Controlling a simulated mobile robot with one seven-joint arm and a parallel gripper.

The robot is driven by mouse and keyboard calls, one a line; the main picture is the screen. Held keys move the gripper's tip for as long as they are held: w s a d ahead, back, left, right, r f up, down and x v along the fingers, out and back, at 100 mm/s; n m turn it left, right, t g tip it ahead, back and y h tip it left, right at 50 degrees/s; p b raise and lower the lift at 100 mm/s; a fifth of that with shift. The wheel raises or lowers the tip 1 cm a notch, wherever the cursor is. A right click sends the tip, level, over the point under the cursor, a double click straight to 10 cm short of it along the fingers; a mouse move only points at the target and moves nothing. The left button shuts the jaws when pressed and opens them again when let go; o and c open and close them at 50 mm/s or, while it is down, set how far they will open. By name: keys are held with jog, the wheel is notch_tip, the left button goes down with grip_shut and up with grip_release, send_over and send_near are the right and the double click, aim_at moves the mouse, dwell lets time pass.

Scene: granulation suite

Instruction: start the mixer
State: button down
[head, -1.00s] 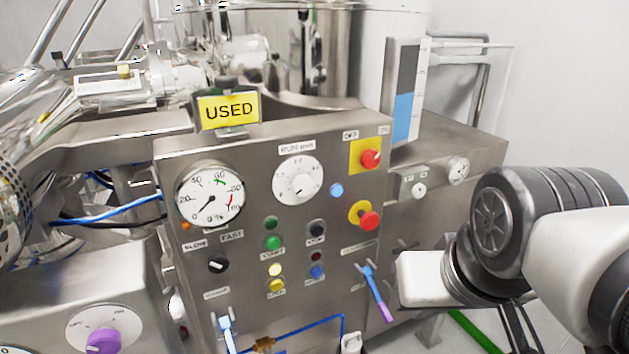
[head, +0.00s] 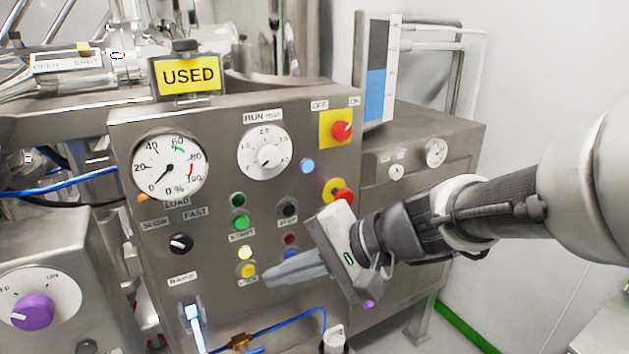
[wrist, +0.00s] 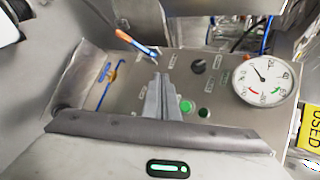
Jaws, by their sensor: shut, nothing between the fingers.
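The mixer's steel control panel (head: 210,120) fills the middle of the head view. The green button (head: 240,222) above the START label sits below a dark green lamp (head: 238,199). The green button also shows in the wrist view (wrist: 186,106), just right of my fingers. My gripper (head: 268,277) is shut and empty, in front of the panel's lower middle. In the head view its tips overlap the panel right beside the yellow button (head: 248,270), below and right of the green button. I cannot tell whether they touch the panel. The gripper's body partly hides the lower right controls.
A red emergency-style button (head: 343,197) on yellow is close above my gripper's body. A red switch (head: 341,131) on a yellow plate is higher up. The black SLOW/FAST knob (head: 180,243) is to the left. Blue-handled valves and tubing (head: 290,321) run below.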

aim_at(241, 222)
jog(key=w, duration=0.1)
jog(key=w+a+m+y, duration=0.1)
jog(key=w, duration=0.1)
jog(key=w+a+f+m+t+b, duration=0.1)
jog(key=shift+w+a+y, duration=0.2)
jog(key=shift+w+y, duration=0.1)
jog(key=shift+w, duration=0.1)
jog(key=shift+w+a+p, duration=0.1)
jog(key=shift+w+a, duration=0.65)
jog(key=shift+w, duration=0.45)
jog(key=shift+w+a+p, duration=0.15)
jog(key=shift+w+a, duration=0.65)
jog(key=shift+w, duration=0.45)
jog(key=shift+w+a+p, duration=0.1)
jog(key=shift+w+a, duration=0.65)
jog(key=shift+w, duration=0.45)
jog(key=shift+w+a+b, duration=0.2)
jog(key=shift+w+b, duration=0.1)
jog(key=shift+w, duration=0.1)
